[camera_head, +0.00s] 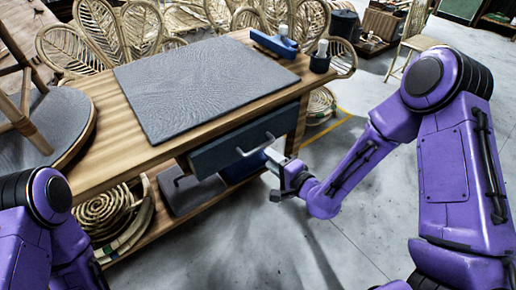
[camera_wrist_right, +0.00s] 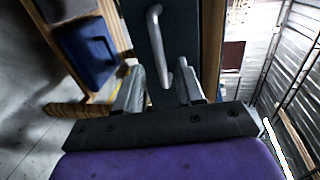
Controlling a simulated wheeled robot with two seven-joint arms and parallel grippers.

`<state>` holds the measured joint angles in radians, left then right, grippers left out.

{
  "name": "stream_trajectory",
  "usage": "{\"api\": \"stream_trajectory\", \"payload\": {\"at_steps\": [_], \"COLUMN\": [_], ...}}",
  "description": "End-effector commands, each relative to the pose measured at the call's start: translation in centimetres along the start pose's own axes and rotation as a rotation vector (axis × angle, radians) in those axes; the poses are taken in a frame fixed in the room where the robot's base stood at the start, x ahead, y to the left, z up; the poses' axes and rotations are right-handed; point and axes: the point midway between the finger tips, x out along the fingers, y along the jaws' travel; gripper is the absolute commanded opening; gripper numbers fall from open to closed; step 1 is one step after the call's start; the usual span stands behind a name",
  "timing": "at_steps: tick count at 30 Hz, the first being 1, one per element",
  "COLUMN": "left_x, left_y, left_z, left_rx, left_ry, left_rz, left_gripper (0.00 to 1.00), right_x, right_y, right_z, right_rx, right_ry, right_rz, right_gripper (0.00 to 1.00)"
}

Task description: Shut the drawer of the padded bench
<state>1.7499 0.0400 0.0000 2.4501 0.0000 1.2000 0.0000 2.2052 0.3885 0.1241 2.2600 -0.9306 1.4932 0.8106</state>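The padded bench (camera_head: 112,134) has a wooden top with a grey pad (camera_head: 205,85) on it. Its dark blue-grey drawer (camera_head: 218,155) has a metal bar handle (camera_head: 257,146) and appears to stand out a little from the front; how far is hard to tell. My right gripper (camera_head: 277,177) is in front of the drawer, below and right of the handle. In the right wrist view its two fingers (camera_wrist_right: 160,88) are spread and empty, with the handle (camera_wrist_right: 155,40) ahead between them, apart from them. My left arm shows at the lower left; its gripper is out of view.
A blue bin (camera_head: 243,168) and coiled rattan (camera_head: 108,212) are on the lower shelf. A blue tool (camera_head: 274,43) and a dark cup (camera_head: 320,62) stand on the bench's far end. A round stool-like seat (camera_head: 50,130) is at left.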

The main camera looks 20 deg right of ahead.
Motion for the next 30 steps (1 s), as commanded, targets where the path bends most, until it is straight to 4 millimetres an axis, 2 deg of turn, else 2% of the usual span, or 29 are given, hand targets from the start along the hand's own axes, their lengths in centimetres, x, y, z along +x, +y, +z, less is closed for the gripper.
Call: {"api": "stream_trajectory", "payload": {"at_steps": [3, 9, 14, 21, 23, 24, 25, 30], "left_x": [0.2, 0.3, 0.4, 0.4, 0.4, 0.4, 0.4, 0.3], "left_y": [0.0, 0.0, 0.0, 0.0, 0.0, 0.0, 0.0, 0.0], "left_z": [0.1, 0.1, 0.1, 0.1, 0.1, 0.1, 0.1, 0.1], "left_rx": [0.0, 0.0, 0.0, 0.0, 0.0, 0.0, 0.0, 0.0], "left_ry": [0.0, 0.0, 0.0, 0.0, 0.0, 0.0, 0.0, 0.0], "left_rz": [0.0, 0.0, 0.0, 0.0, 0.0, 0.0, 0.0, 0.0], "left_gripper": [0.43, 0.43, 0.43, 0.43, 0.43, 0.43, 0.43, 0.43], "right_x": [2.8, 6.7, 7.9, 8.0, 8.0, 8.0, 8.0, 8.0], "right_y": [0.1, 0.2, 0.2, 0.2, 0.2, 0.2, 0.2, 0.2], "right_z": [0.1, 0.0, 0.0, 0.0, 0.0, 0.0, 0.0, -0.1], "right_rx": [-0.004, -0.004, -0.003, -0.003, -0.003, -0.003, -0.003, -0.003], "right_ry": [-0.002, 0.0, 0.0, 0.001, 0.001, 0.001, 0.0, 0.003], "right_rz": [0.0, 0.003, 0.005, 0.005, 0.005, 0.005, 0.005, 0.005], "right_gripper": [0.38, 0.38, 0.38, 0.38, 0.18, 0.05, 0.0, 0.0]}}
